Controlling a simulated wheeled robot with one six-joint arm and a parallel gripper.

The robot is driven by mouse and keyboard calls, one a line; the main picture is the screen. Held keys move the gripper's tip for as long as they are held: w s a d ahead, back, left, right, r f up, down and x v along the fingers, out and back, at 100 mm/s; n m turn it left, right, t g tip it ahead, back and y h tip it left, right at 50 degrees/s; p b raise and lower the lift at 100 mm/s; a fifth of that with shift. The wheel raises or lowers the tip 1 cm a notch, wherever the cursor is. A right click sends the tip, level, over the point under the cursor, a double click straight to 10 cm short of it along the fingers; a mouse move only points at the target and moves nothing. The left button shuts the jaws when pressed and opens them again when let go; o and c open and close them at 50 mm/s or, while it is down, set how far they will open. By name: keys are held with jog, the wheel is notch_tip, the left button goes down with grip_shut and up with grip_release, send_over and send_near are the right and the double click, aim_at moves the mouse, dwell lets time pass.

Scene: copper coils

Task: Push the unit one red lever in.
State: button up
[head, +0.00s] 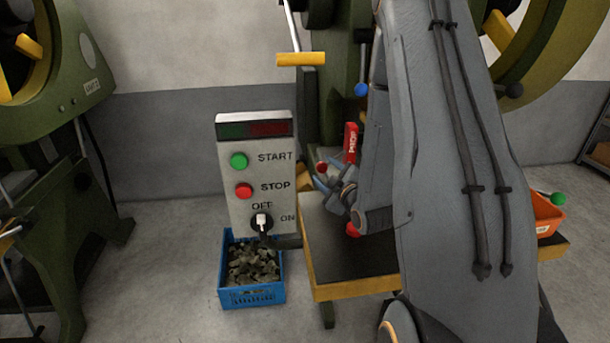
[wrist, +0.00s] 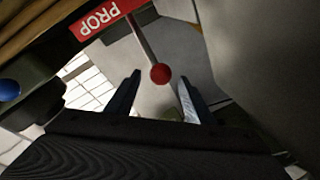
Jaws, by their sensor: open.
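A red ball knob (wrist: 160,74) on a thin grey rod shows in the wrist view, between the tips of my gripper (wrist: 160,83). The two fingers stand open on either side of it, and I cannot tell whether they touch it. In the head view a small red knob (head: 322,168) shows at the tips of my gripper (head: 321,177), left of the red PROP block (head: 350,143). That block also shows in the wrist view (wrist: 104,17). My arm hides much of the machine around the lever.
A control panel (head: 228,205) with START, STOP and an OFF/ON switch stands left of my gripper. A blue crate (head: 252,297) of metal pieces sits on the floor below it. A yellow-edged table (head: 350,255) is under my gripper. Another green press (head: 60,110) stands left.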

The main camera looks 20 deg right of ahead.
aim_at(336, 157)
jog(key=shift+s+d+f+t+b, duration=0.1)
jog(key=shift+d+f+t+b, duration=0.1)
jog(key=shift+f+t+b, duration=0.45)
jog(key=shift+r, duration=0.15)
jog(key=w, duration=0.7)
jog(key=shift+w+d, duration=0.25)
jog(key=shift+w, duration=0.05)
jog(key=shift+c, duration=0.5)
grip_shut()
